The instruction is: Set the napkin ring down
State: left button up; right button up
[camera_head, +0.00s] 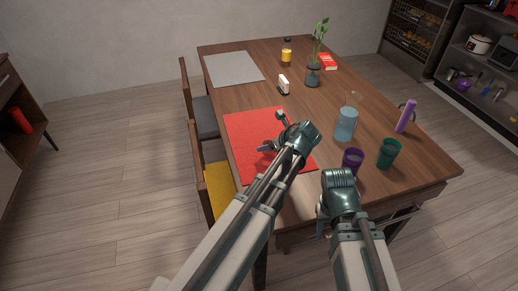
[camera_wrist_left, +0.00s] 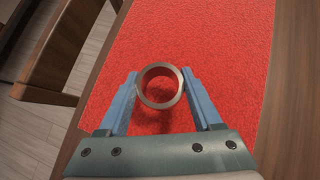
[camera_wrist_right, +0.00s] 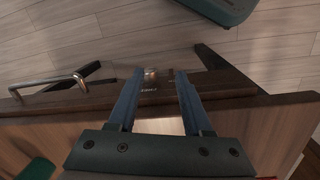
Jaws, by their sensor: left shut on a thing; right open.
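The napkin ring (camera_wrist_left: 160,105) is a pale metallic band with its round opening facing the camera in the left wrist view. My left gripper (camera_wrist_left: 160,88) is shut on it, one finger on each side. The ring is over the red placemat (camera_head: 251,124), with a shadow on the red cloth. Its exact height is hard to tell. In the head view my left gripper (camera_head: 273,133) is above the placemat and the ring is not clearly visible. My right gripper (camera_head: 325,220) is open and empty by the table's near edge; its fingers also show in the right wrist view (camera_wrist_right: 155,78).
Right of the placemat stand a blue pitcher (camera_head: 346,124), purple cup (camera_head: 352,161), green cup (camera_head: 389,153) and purple bottle (camera_head: 405,116). Farther back are a vase (camera_head: 313,74), a small white item (camera_head: 284,84) and a grey placemat (camera_head: 233,68). Chairs line the left side.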

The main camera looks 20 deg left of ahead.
aim_at(268, 158)
pick_arm(q)
jog(key=shift+w+a, duration=0.15)
notch_tip(268, 158, down, 4)
jog(key=b, duration=0.3)
jog(key=shift+r+b, duration=0.1)
jog(key=shift+b, duration=0.3)
jog(key=shift+r, duration=0.15)
jog(key=o, duration=1.5)
